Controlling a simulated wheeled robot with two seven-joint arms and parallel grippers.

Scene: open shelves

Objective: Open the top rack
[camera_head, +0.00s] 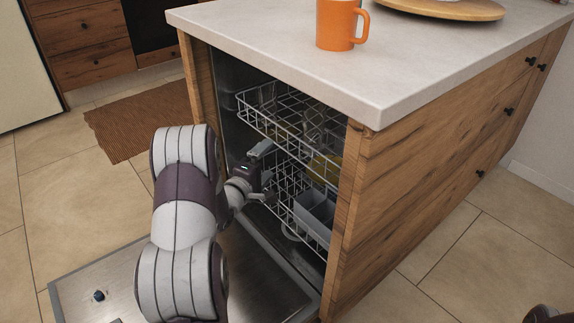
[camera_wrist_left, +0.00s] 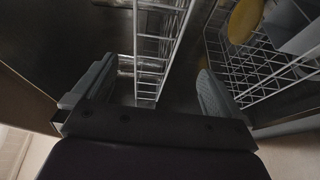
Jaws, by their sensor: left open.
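The dishwasher's top rack (camera_head: 268,120) is a white wire basket under the counter, in the upper part of the open dishwasher. My left gripper (camera_head: 266,163) is at the dishwasher opening, just below the front of the top rack in the head view. In the left wrist view a white wire rack edge (camera_wrist_left: 157,50) runs between the two open fingers of my left gripper (camera_wrist_left: 150,95). The fingers look apart from the wire, and I cannot tell whether either touches it. My right gripper is not seen; only a dark piece of my body shows at the lower right.
The lower rack (camera_head: 285,190) holds a grey cutlery basket (camera_head: 314,212) and a yellowish dish (camera_head: 325,168). The dishwasher door (camera_head: 95,285) lies open and low in front. An orange mug (camera_head: 337,24) stands on the white countertop (camera_head: 250,30). A brown rug (camera_head: 135,120) lies on the tiled floor.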

